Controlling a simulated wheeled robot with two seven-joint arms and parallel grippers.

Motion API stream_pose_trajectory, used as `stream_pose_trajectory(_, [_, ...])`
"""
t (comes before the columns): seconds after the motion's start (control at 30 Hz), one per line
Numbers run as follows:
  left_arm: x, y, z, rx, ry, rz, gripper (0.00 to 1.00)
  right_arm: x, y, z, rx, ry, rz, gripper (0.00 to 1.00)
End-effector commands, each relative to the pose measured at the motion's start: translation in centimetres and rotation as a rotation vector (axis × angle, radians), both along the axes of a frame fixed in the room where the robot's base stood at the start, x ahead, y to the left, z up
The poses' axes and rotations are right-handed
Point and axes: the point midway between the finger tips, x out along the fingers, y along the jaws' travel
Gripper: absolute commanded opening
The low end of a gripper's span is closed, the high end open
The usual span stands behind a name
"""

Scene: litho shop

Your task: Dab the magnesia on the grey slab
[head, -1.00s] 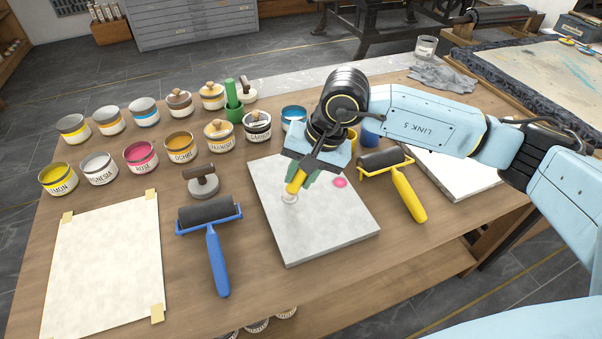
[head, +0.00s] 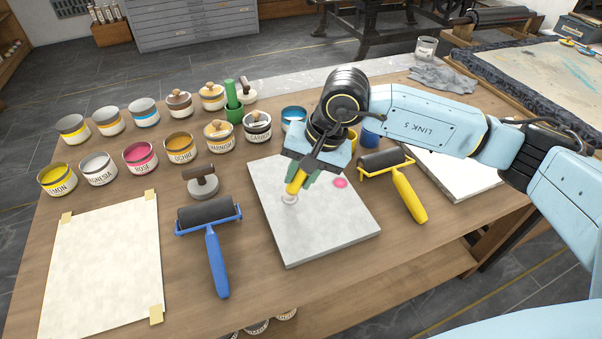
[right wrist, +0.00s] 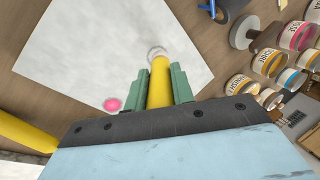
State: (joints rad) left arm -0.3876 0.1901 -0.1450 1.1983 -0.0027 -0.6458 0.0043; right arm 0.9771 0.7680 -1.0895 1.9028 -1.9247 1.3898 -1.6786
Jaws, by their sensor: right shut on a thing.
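The grey slab (head: 315,232) lies on the bench with a pink dab (head: 340,183) near its right edge. My right gripper (head: 303,177) is shut on a yellow, stick-like tool (head: 295,186) over the slab. In the right wrist view the tool (right wrist: 160,80) stands between the green fingers, its far end at a pale whitish round patch (right wrist: 156,52) on the slab. I cannot tell whether that patch is the tool's tip or a dab, or whether they touch. The magnesia tin (head: 98,170) stands open at the left, in the front row. My left gripper is not in view.
A blue-handled roller (head: 213,250) lies left of the slab and a yellow-handled roller (head: 403,190) right of it. A dark-handled stamp-like tool (head: 202,184) stands near the slab's left corner. Several ink tins stand behind. A taped paper sheet (head: 103,265) lies at the front left.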

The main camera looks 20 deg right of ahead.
Motion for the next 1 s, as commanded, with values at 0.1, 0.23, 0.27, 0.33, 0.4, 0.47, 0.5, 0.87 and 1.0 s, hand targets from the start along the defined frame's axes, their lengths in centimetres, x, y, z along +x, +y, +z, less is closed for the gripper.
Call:
stream_pose_trajectory(0.1, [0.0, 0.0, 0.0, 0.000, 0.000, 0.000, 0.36, -0.1, 0.0, -0.2, -0.003, 0.006, 0.000, 0.01])
stream_pose_trajectory(0.23, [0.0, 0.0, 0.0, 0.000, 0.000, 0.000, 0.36, -0.1, 0.0, -0.2, -0.003, 0.006, 0.000, 0.01])
stream_pose_trajectory(0.27, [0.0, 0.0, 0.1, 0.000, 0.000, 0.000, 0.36, -0.1, 0.0, -0.1, -0.003, 0.006, 0.000, 0.01])
stream_pose_trajectory(0.33, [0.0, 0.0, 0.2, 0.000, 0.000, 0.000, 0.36, -0.1, 0.0, 0.1, -0.003, 0.006, 0.000, 0.01])
stream_pose_trajectory(0.4, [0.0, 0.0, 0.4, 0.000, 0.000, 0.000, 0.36, -0.1, 0.0, 0.6, -0.002, 0.005, 0.000, 0.01])
stream_pose_trajectory(0.47, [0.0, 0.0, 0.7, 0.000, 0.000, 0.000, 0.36, -0.1, 0.0, 1.2, -0.002, 0.003, 0.001, 0.01])
stream_pose_trajectory(0.5, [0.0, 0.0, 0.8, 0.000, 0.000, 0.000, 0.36, -0.1, 0.0, 1.5, -0.002, 0.003, 0.001, 0.01])
stream_pose_trajectory(0.87, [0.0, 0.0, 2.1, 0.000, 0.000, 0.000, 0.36, 0.0, 0.0, 4.5, -0.001, 0.001, -0.001, 0.01])
stream_pose_trajectory(1.0, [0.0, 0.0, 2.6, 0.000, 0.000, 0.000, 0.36, 0.0, 0.0, 5.7, 0.001, 0.001, -0.001, 0.01])
